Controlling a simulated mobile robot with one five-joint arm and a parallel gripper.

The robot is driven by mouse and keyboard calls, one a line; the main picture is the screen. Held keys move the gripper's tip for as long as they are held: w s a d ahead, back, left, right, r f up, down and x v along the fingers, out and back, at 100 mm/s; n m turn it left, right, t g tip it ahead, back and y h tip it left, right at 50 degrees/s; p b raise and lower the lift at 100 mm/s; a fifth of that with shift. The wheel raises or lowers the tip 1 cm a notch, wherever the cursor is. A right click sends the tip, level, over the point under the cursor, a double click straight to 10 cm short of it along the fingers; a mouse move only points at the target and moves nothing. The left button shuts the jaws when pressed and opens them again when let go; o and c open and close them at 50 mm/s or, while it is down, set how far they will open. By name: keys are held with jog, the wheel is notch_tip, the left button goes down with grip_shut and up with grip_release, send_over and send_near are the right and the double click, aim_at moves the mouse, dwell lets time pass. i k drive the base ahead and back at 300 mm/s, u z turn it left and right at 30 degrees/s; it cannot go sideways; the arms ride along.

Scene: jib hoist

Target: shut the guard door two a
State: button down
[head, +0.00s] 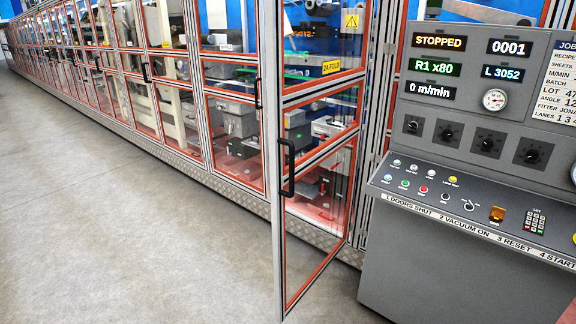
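The guard door (318,154) with a yellow label (331,67) that seems to read "2A FOLD" stands open in the middle of the head view. It has a grey metal frame, clear panes and red-orange edging, and its top is cut off by the picture. It swings out over the floor, with its hinge side at the right, near the console. Its free edge is at the left and carries a black bar handle (287,167). My gripper is not in view.
A grey control console (450,270) stands close to the door's right; its display (438,42) reads "STOPPED". A long row of guard doors (165,75) runs back to the left and looks shut. The concrete floor (120,220) at the left is clear.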

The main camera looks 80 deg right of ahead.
aim_at(281, 100)
jog(key=z, duration=0.15)
jog(key=k, duration=0.6)
jog(key=z, duration=1.4)
jog(key=i, duration=0.25)
jog(key=u, duration=0.15)
